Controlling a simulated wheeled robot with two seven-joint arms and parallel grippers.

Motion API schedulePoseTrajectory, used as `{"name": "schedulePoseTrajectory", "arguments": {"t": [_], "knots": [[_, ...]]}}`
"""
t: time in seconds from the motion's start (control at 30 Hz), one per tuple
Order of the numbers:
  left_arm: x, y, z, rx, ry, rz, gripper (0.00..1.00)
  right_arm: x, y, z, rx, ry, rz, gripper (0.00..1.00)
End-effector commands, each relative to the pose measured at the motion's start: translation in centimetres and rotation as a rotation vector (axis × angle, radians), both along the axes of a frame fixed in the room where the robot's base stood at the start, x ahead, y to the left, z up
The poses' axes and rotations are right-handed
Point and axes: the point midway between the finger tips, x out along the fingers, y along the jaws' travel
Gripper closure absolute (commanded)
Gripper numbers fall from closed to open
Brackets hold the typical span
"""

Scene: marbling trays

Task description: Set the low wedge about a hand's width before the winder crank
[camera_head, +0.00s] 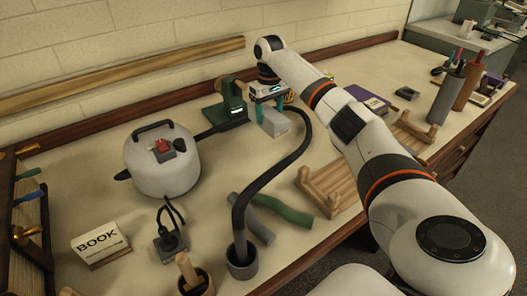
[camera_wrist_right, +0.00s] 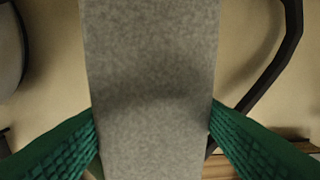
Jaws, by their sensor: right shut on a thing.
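My right gripper (camera_head: 268,100) is shut on the low wedge (camera_head: 275,122), a light grey block, near the back of the table. In the right wrist view the wedge (camera_wrist_right: 152,80) fills the middle, between the green finger pads (camera_wrist_right: 153,138). Whether its underside touches the table cannot be told. A dark green device (camera_head: 226,114) with an upright part and a long dark bar stands just left of the gripper and looks like the winder crank. My left gripper is not in view.
A black curved hose or arm (camera_head: 283,165) rises from a dark cup (camera_head: 242,262) close to the wedge. A white round pot (camera_head: 160,168) stands left. A wooden cradle (camera_head: 325,190) and green roll (camera_head: 285,209) lie in front. Bare table lies between pot and hose.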

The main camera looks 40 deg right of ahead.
Motion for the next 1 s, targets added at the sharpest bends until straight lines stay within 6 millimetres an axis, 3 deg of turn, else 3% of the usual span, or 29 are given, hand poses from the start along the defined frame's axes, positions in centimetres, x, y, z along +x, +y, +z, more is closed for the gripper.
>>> {"name": "schedulePoseTrajectory", "arguments": {"t": [0.2, 0.37, 0.63, 1.0], "knots": [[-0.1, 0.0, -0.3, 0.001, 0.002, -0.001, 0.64, -0.1, 0.0, -3.7, -0.001, 0.004, -0.001, 0.67], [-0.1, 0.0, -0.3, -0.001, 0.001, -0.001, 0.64, -0.1, 0.0, -5.3, 0.0, 0.002, 0.0, 0.67], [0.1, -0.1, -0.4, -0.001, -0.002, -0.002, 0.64, -0.1, 0.0, -9.4, -0.001, 0.003, -0.001, 0.67], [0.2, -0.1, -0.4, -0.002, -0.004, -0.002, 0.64, -0.1, 0.0, -10.1, -0.001, 0.0, 0.0, 0.67]]}}
